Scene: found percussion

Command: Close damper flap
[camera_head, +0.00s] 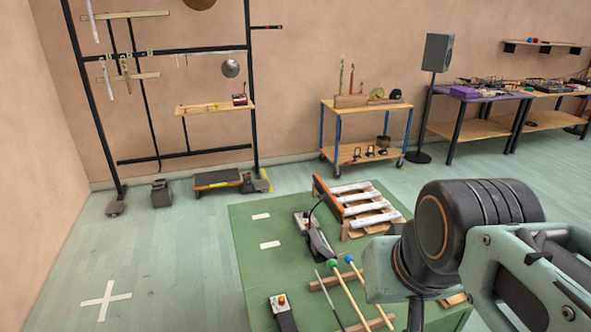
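A bar instrument with several pale metal bars (366,207) on a wooden frame stands on the green mat (262,262). A long orange-brown board (334,208) runs along its left side and looks tilted up. It may be the damper flap, but I cannot tell for sure. It appears raised beside the bars rather than lying over them. My arm fills the lower right, with a dark round joint and pale green links, and covers part of the mat right of the instrument. My gripper's fingertips do not show. Nothing of mine visibly touches the board.
A grey pedal-like device (315,236) sits just left of the bars. Mallets with a green head (332,262) and a blue head (349,259) rest on a wooden block. A small box with an orange knob (282,311) lies in front.

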